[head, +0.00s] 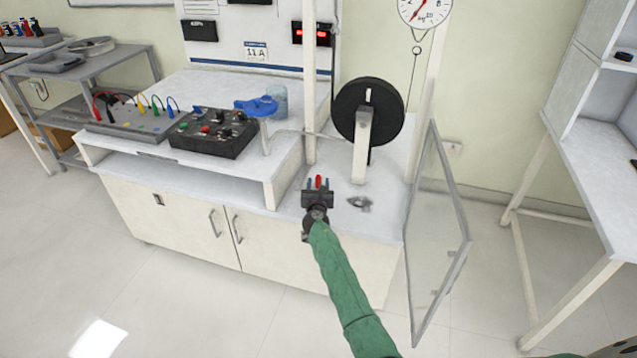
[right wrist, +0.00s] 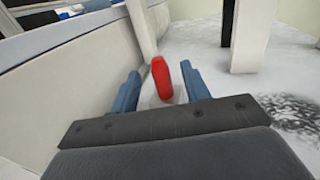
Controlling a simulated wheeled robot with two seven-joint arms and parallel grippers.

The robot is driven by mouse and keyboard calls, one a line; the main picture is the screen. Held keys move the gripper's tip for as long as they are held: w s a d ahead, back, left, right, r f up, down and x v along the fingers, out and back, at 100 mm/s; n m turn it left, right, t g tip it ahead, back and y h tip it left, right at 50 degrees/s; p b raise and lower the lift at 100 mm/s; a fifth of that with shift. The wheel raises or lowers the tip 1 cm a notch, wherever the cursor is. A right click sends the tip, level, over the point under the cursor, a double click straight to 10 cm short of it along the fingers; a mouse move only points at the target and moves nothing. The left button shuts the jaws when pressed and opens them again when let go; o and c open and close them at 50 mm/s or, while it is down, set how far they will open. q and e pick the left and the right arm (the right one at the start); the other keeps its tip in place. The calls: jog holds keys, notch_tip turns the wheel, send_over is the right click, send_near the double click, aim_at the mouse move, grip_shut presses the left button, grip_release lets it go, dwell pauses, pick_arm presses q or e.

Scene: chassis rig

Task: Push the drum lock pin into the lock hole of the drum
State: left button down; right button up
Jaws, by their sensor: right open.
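The black drum (head: 385,112) stands upright on a white post (head: 361,155) at the back of the bench, with a short pale mark on its face. I cannot tell which spot is the lock hole. A red pin-like piece (right wrist: 162,80) shows in the right wrist view between the blue fingers of my right gripper (right wrist: 160,68). The fingers are spread, with a gap on each side of it. In the head view, my right gripper (head: 318,182) is low over the bench front, left of the post, with the red piece between its fingers. My left gripper is not in view.
A white upright (head: 309,90) stands left of the drum. An open clear door (head: 436,230) hangs at the right. A black control box (head: 215,135) sits on the raised bench at the left. A grey patch (head: 360,203), perhaps shadow, lies right of my gripper.

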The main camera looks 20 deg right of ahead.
jog(key=shift+w+d, duration=0.1)
jog(key=shift+w, duration=0.3)
grip_shut()
